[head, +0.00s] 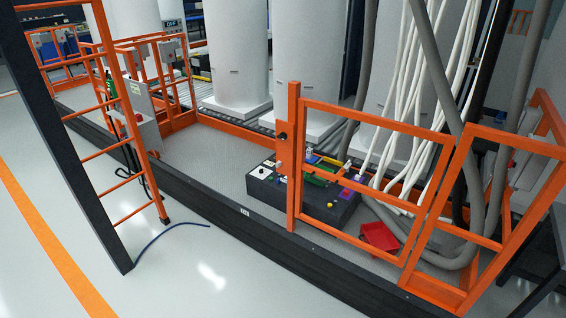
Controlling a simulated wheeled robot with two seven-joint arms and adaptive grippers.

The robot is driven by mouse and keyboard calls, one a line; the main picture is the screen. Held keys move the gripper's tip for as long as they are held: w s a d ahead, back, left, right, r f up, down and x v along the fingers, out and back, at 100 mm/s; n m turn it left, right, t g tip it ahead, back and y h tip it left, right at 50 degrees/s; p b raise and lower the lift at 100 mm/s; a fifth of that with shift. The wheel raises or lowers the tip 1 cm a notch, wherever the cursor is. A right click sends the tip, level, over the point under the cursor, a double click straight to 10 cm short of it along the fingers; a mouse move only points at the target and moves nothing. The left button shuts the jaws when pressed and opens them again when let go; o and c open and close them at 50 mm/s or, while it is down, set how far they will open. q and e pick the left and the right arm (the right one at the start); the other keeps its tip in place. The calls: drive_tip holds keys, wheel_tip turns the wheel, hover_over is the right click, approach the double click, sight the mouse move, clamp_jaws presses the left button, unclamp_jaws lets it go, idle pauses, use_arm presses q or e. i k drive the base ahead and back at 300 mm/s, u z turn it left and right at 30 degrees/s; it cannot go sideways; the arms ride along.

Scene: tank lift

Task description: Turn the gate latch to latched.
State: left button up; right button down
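An orange framed gate panel (375,119) stands at the edge of the raised platform, right of the middle of the head view. At its left upright (293,200) is an orange plate (285,160) with a small dark round part (283,136), which looks like the latch. It is too small to tell which way the latch is turned. Neither of my grippers is in view.
A black box (320,205) with coloured parts stands behind the gate. A red tray (379,236) lies on the platform. Grey hoses and white cables hang at the right. An orange ladder (105,130) stands at the left. The floor in front is mostly clear.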

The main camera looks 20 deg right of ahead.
sight(283, 136)
drive_tip(key=u, duration=0.15)
drive_tip(key=k, duration=0.45)
drive_tip(key=u, duration=1.1)
drive_tip(key=i, duration=1.85)
drive_tip(key=z, duration=0.45)
drive_tip(key=i, duration=1.3)
drive_tip(key=z, duration=1.8)
drive_tip(key=i, duration=0.9)
drive_tip(key=z, duration=0.85)
